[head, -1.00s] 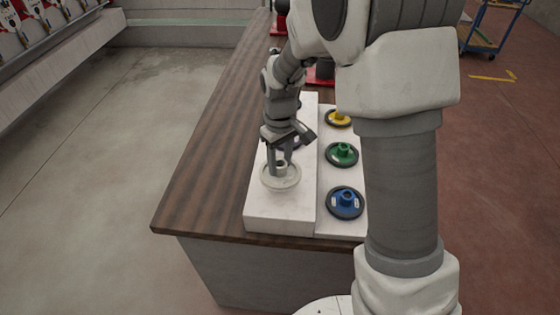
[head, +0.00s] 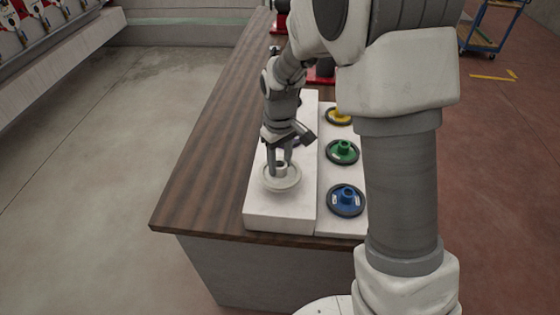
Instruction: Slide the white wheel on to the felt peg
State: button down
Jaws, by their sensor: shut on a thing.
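The white wheel (head: 282,184) is a pale disc with a raised hub, low over the near end of the white block (head: 280,222). My gripper (head: 281,168) points down and is shut on the wheel's hub. I cannot tell whether the wheel touches the block or is slightly above it. Any peg under the wheel is hidden, so I cannot tell whether the felt peg is there. A dark round part on the block behind the gripper is mostly hidden.
A lower white board (head: 330,222) on the right carries a blue wheel (head: 347,200), a green wheel (head: 343,152) and a yellow wheel (head: 338,116). All rest on the wooden bench top (head: 212,150). Red items stand farther back. The bench left of the block is clear.

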jog(key=shift+f+b, duration=1.3)
jog(key=shift+f, duration=0.5)
jog(key=shift+c, duration=1.5)
grip_release()
jog(key=shift+r, duration=0.1)
notch_tip(320, 180, up, 17)
jog(key=shift+r, duration=0.15)
